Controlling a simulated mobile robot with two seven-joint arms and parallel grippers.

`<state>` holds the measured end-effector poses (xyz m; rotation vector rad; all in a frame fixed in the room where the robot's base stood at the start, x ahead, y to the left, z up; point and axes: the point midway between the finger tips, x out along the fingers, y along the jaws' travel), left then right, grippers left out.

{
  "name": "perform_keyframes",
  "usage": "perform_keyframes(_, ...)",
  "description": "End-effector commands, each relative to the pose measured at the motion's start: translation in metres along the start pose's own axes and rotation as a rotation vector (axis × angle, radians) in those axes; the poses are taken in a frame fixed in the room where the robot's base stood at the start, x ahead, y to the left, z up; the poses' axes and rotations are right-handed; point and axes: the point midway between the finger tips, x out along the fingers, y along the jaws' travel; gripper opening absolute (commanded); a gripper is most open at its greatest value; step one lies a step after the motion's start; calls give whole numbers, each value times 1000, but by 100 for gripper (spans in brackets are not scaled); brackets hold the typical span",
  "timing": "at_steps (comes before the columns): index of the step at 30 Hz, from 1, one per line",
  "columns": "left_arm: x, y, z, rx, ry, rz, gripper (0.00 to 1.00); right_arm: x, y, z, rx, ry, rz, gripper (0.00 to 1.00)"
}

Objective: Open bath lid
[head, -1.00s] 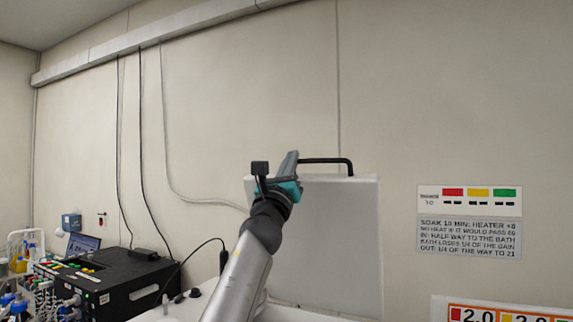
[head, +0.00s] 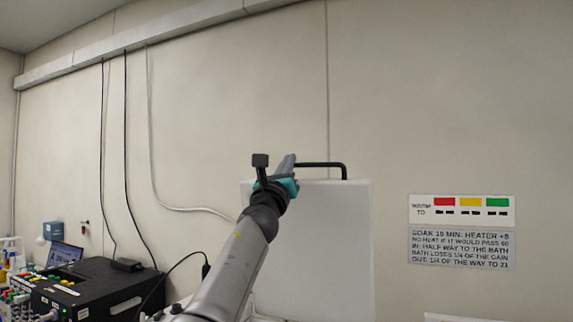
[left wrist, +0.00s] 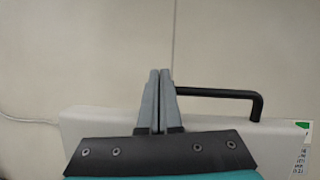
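The bath lid (head: 325,245) is a white panel standing upright against the wall in the head view. Its top edge also shows in the left wrist view (left wrist: 90,122). A black bracket-shaped handle (head: 325,165) stands on its top edge, also seen in the left wrist view (left wrist: 225,93). My left gripper (head: 289,160) is at the handle's left end. In the left wrist view its grey fingers (left wrist: 160,85) are together with only a thin gap. They hide the handle's left end, so I cannot tell whether they grip it. My right gripper is out of view.
A wall sign with colour blocks (head: 462,210) hangs right of the lid. The wall above the lid is clear.

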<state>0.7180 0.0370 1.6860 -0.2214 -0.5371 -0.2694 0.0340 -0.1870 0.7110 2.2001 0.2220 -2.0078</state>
Motion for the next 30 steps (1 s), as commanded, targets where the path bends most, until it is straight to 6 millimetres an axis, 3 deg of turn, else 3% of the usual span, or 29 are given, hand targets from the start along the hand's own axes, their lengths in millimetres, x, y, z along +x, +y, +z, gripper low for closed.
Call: perform_keyframes(30,7,2,-4,3,38,5,0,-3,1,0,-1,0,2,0)
